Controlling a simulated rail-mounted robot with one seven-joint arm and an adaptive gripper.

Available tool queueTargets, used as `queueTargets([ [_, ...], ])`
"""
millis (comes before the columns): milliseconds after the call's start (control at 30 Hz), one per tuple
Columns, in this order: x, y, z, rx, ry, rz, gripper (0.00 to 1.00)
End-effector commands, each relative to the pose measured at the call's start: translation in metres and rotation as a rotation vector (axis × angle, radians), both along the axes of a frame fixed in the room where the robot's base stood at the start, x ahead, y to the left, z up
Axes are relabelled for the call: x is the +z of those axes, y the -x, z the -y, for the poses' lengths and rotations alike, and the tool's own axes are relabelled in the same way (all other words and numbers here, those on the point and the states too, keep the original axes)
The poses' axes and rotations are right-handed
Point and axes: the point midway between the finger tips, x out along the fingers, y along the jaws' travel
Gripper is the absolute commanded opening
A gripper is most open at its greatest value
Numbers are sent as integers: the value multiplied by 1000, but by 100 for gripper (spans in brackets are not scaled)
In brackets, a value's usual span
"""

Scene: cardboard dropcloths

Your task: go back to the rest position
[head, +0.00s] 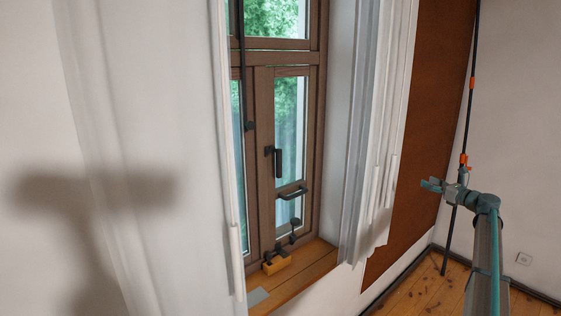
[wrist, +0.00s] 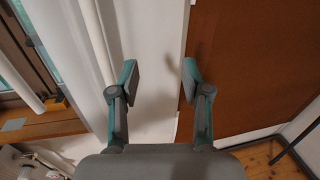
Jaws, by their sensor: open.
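My gripper (head: 432,185) is at the right of the head view, held out in the air in front of the brown panel (head: 425,110). In the wrist view, my gripper (wrist: 160,78) has its two fingers spread wide with nothing between them. Behind the gap are the white wall (wrist: 155,100) and the edge of the brown panel (wrist: 250,70). The gripper appears to touch nothing.
A wooden window (head: 262,170) with dark handles stands at the centre, between white curtains (head: 385,150). An orange-yellow block (head: 277,263) sits on the wooden sill (head: 305,265). A thin dark pole (head: 469,110) with orange fittings stands close behind my gripper.

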Motion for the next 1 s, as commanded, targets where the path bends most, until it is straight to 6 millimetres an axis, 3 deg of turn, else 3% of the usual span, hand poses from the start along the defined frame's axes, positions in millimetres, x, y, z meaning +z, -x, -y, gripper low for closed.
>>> queueTargets([
  [267, -20, 8, -5, 17, 299, 69, 48],
  [367, -37, 20, -11, 33, 446, 80, 48],
  [467, -74, 36, -20, 66, 608, 75, 48],
  [567, -119, 54, -35, 121, 759, 63, 48],
  [767, -235, 103, -88, 313, 1051, 30, 48],
  [1000, -365, 179, -161, 618, 1305, 20, 48],
])
